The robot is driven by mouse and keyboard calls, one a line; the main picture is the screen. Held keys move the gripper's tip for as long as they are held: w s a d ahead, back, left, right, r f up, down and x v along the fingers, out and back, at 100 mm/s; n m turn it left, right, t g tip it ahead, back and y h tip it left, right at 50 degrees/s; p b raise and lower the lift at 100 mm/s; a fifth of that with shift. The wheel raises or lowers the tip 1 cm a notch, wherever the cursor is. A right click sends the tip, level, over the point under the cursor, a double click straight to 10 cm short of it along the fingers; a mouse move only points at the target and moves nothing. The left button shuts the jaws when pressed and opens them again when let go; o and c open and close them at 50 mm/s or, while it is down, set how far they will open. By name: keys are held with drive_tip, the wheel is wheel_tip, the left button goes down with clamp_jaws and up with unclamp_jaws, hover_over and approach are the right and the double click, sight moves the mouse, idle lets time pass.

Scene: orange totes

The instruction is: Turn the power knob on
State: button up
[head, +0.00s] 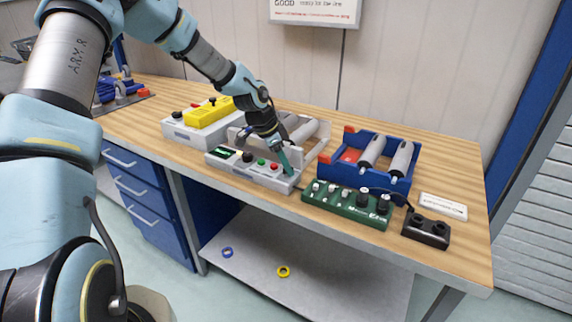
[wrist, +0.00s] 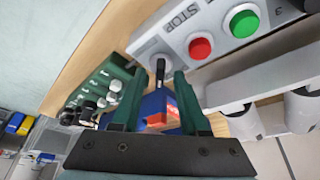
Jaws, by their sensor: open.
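A grey control box (head: 235,167) stands near the bench's front edge. It carries a black knob (head: 247,157), a green button (head: 262,162) and a red button (head: 275,166). In the wrist view the box (wrist: 262,38) shows the green button (wrist: 244,24), the red button (wrist: 200,48) and a STOP label. A narrow black knob (wrist: 160,72) with a white mark stands at the box's end beyond the red button. My gripper (head: 287,170) is over that end in the head view, hiding this knob. In the wrist view my open gripper (wrist: 160,78) has its fingertips on either side of the knob; contact is unclear.
A green box with several knobs (head: 345,208) is to the right, with a blue holder (head: 395,158) behind it. A black two-socket box (head: 426,230) is near the right corner. A grey box with a yellow top (head: 208,112) is behind left. Grey rollers (head: 304,131) stand close behind the gripper.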

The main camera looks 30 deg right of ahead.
drive_tip(key=s+b+v, duration=0.1)
drive_tip(key=b+v, duration=0.1)
drive_tip(key=v, duration=0.8)
drive_tip(key=shift+w+r+b, duration=0.35)
drive_tip(key=shift+w+b, duration=0.05)
drive_tip(key=shift+w, duration=0.1)
drive_tip(key=shift+a, duration=0.2)
drive_tip(key=s+a+n+t+y, duration=0.1)
drive_tip(key=s+a+n, duration=0.2)
drive_tip(key=a+n, duration=0.3)
drive_tip(key=s+a+n+y, duration=0.1)
drive_tip(key=s+a+n, duration=0.3)
drive_tip(key=a, duration=1.3)
drive_tip(key=s+a+f+n+t+y, duration=0.1)
drive_tip(key=s+a+n+y, duration=0.1)
drive_tip(key=a+n, duration=0.7)
drive_tip(key=s+a, duration=0.1)
drive_tip(key=a, duration=0.2)
drive_tip(key=shift+s+n+t, duration=0.3)
drive_tip(key=shift+s, duration=0.05)
